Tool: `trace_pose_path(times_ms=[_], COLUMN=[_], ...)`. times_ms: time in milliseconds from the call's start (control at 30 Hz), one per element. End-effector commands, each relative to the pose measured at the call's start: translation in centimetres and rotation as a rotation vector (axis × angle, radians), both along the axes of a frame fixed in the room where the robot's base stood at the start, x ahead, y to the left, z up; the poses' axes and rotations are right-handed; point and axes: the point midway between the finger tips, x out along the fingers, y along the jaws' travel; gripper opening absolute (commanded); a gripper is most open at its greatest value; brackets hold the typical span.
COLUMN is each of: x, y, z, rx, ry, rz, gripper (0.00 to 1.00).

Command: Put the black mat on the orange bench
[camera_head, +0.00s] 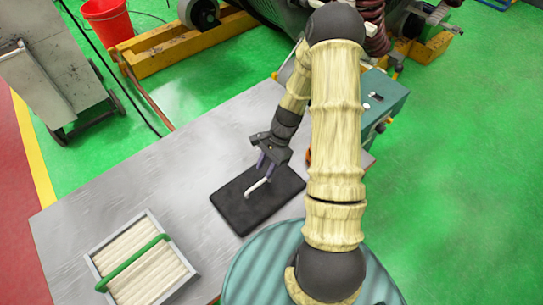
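The black mat (240,213) lies flat on the grey metal table, right of its middle. A white bar-like handle (256,188) stands on top of it. My gripper (266,170) points down over the mat's far part, with its fingers at the far end of the handle. Whether the fingers touch or close on the handle cannot be told. No clear orange bench shows; a low orange-yellow beam frame (190,49) stands on the green floor at the back.
A crate (93,262) with a green handle and pale rods sits front-left on the table (130,190). A teal box (385,100) stands beyond the table's right side. A red bucket (108,22) and grey cart (50,65) are back left. My arm hides part of the right.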

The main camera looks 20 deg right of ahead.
Motion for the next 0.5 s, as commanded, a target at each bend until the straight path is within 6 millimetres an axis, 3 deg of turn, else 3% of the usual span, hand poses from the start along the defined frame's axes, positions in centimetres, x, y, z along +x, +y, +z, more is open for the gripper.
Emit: trace_pose_path(times_ms=[300,500], x=[0.7,0.7], y=[-1.9,-2.3], z=[3.9,4.8], rx=[-0.001,-0.001], ry=[-0.003,0.000], rz=[0.000,0.000], gripper=[0.32,0.32])
